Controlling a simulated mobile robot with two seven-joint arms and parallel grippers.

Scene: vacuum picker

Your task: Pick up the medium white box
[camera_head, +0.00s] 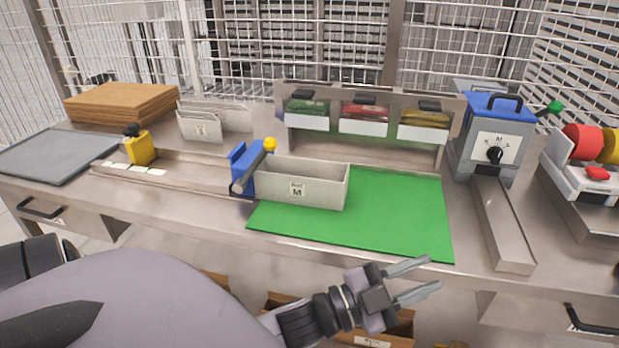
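An open-topped off-white box with an "M" label (325,187) stands upright on the counter. It rests partly on the left side of the green mat (400,220), against a blue device with a grey bar (240,178). My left gripper (424,276) is in front of the counter's front edge, at the lower middle of the head view. Its two fingers are spread apart with nothing between them. It is to the right of the box and nearer to me, clear of it. My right gripper is not in view.
More pale boxes (201,126) stand at the back left, near stacked brown boards (122,102) and a grey tray (50,156). A blue-topped machine (495,140) with a metal chute stands right. The mat's right part is bare.

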